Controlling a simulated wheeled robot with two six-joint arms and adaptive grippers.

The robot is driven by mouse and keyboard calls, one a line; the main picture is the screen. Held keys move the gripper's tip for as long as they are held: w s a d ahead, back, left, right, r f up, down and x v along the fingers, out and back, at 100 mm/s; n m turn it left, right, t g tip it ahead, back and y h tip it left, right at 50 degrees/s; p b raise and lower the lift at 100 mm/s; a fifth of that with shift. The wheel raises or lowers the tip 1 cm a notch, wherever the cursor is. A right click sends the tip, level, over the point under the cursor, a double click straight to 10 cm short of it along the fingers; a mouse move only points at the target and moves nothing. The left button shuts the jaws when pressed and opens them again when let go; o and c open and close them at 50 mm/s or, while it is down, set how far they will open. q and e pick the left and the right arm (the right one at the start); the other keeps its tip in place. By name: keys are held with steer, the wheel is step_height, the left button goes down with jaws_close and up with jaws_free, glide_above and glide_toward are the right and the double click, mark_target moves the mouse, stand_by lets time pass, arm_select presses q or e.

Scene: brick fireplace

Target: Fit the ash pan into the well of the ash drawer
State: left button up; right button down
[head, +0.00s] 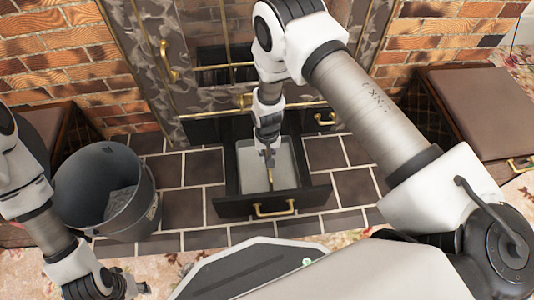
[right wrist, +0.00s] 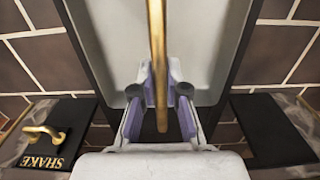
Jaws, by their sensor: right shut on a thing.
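The black ash drawer (head: 233,208) is pulled out from the stove, with a brass handle on its front. The light grey ash pan (head: 284,160) lies within the drawer's outline, lined up with its sides. I cannot tell whether it rests on the drawer's floor. My right gripper (head: 268,152) reaches down over the pan and is shut on its brass handle bar. In the right wrist view the fingers (right wrist: 160,92) close around the bar of the pan (right wrist: 205,35). My left gripper (head: 135,287) is low at the left, away from the drawer; its jaw opening is unclear.
A dark metal bucket (head: 95,205) with grey contents stands left of the drawer on the tiled hearth. A brown cushioned box (head: 465,105) is at the right. In the right wrist view a black plate marked SHAKE (right wrist: 40,140) shows. Tiles right of the drawer are clear.

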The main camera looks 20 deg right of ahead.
steer(key=shift+f, duration=0.25)
steer(key=c, duration=1.1)
jaws_free()
steer(key=shift+r, duration=0.1)
step_height(320, 180, up, 12)
steer(key=shift+f, duration=0.1)
